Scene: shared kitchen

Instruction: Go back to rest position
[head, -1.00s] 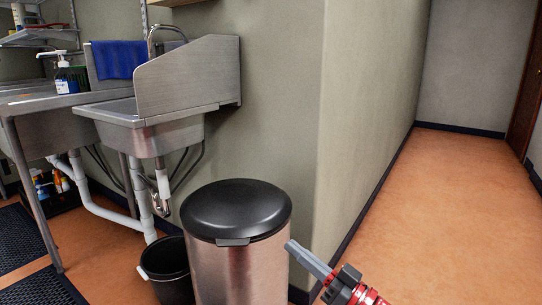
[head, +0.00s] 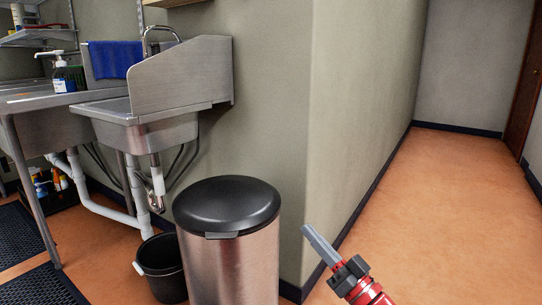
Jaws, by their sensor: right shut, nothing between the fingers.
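My right gripper (head: 322,248) shows at the lower right of the head view, at the end of my red and dark grey arm. Its grey fingers lie together, shut with nothing between them, and point up and to the left. It appears just right of the trash can (head: 228,245), over the wall's corner and the floor, and looks apart from the can. The can has a steel body and a closed black lid. My left gripper is out of view.
A black bucket (head: 164,270) stands left of the can, below a steel sink (head: 150,128) with white pipes. A blue cloth (head: 114,59) and a soap bottle (head: 64,77) are at the sink. The orange corridor floor (head: 440,215) at right is clear.

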